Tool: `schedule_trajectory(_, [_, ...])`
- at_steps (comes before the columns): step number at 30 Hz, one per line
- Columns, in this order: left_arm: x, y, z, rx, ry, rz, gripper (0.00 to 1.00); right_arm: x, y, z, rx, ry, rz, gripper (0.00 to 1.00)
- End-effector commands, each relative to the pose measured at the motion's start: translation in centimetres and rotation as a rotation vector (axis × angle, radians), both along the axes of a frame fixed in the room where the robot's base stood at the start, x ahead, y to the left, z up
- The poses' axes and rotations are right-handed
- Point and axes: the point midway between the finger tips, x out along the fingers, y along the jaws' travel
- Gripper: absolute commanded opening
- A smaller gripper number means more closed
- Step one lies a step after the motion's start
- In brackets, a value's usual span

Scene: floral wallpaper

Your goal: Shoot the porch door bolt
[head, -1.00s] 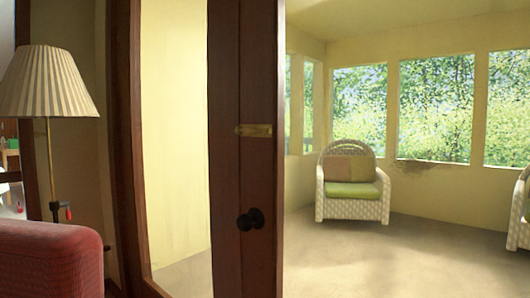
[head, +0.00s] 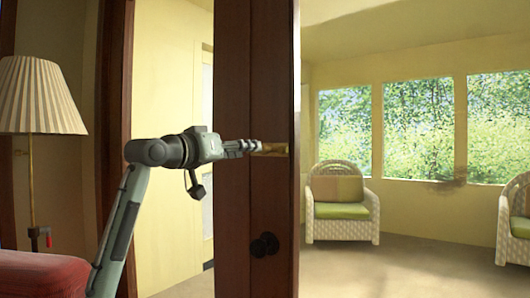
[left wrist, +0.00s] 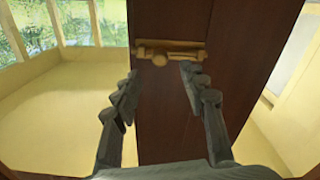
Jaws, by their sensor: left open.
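The dark wooden porch door (head: 258,200) stands ajar in the head view, with a round black knob (head: 264,245) low on it. A brass bolt (head: 275,149) is mounted across the door near its free edge. The bolt also shows in the left wrist view (left wrist: 168,50), lying crosswise with a small knob on it. My left gripper (head: 255,147) reaches in from the left at bolt height. In the left wrist view its two fingers (left wrist: 158,80) are apart, one on each side below the bolt's knob, with nothing between them. I cannot tell whether they touch it. My right gripper is not in view.
A pleated lamp (head: 38,95) and a red armchair (head: 45,275) stand at the left, near my left arm. Beyond the door is a sunlit porch with white wicker chairs (head: 340,205) and open floor.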

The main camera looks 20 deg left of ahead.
Motion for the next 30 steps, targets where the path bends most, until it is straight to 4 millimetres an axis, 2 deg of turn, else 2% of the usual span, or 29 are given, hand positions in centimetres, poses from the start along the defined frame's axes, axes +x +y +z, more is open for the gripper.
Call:
schedule_trajectory(6, [3.4, -1.3, 0.1, -0.001, 0.003, -0.002, 0.42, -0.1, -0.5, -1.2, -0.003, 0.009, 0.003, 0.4])
schedule_trajectory(12, [5.7, -2.1, 0.0, 0.002, 0.001, -0.001, 0.42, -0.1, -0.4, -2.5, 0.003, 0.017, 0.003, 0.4])
schedule_trajectory(23, [6.4, -2.4, -0.1, 0.002, 0.002, 0.0, 0.42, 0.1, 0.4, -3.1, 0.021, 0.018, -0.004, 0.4])
schedule_trajectory(30, [6.4, -2.4, -0.1, 0.002, 0.002, 0.0, 0.14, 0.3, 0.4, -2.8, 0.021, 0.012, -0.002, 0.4])
